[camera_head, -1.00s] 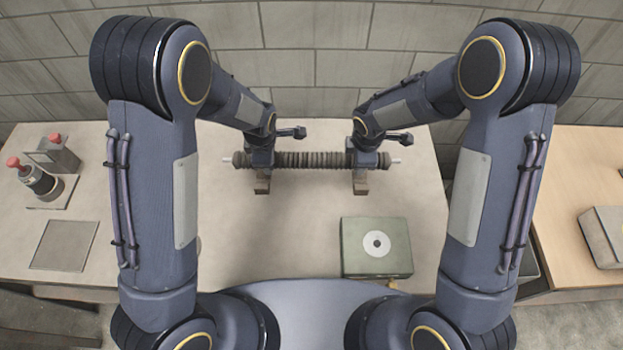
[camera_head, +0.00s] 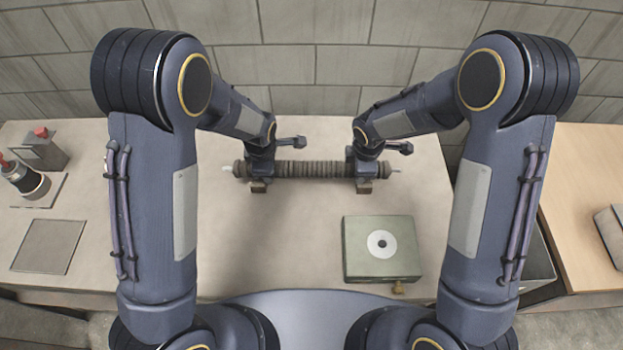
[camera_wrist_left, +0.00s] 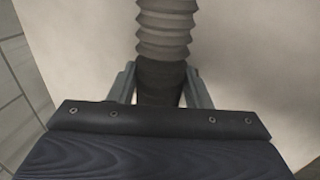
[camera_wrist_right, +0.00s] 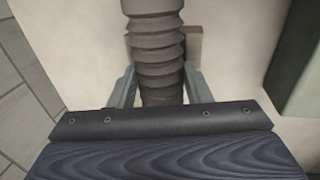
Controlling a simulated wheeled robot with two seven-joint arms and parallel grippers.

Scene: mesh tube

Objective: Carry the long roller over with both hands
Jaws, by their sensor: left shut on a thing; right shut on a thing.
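The long roller (camera_head: 315,170) is a dark, ribbed tube with pale pins at both ends. It lies level, left to right, over the back part of the table. My left gripper (camera_head: 261,171) is shut on it near its left end, and my right gripper (camera_head: 364,169) near its right end. The ribbed tube also shows between the fingers in the left wrist view (camera_wrist_left: 166,30) and in the right wrist view (camera_wrist_right: 155,45). Two brown blocks show below the grippers, left (camera_head: 258,187) and right (camera_head: 364,187). I cannot tell whether the roller touches them.
A green box (camera_head: 360,262) with a white disc on top stands at the front right of the table (camera_head: 300,230). At the left are red-topped devices (camera_head: 35,180) and a flat grey plate (camera_head: 48,246). A stone wall (camera_head: 340,60) rises behind. The table's middle is clear.

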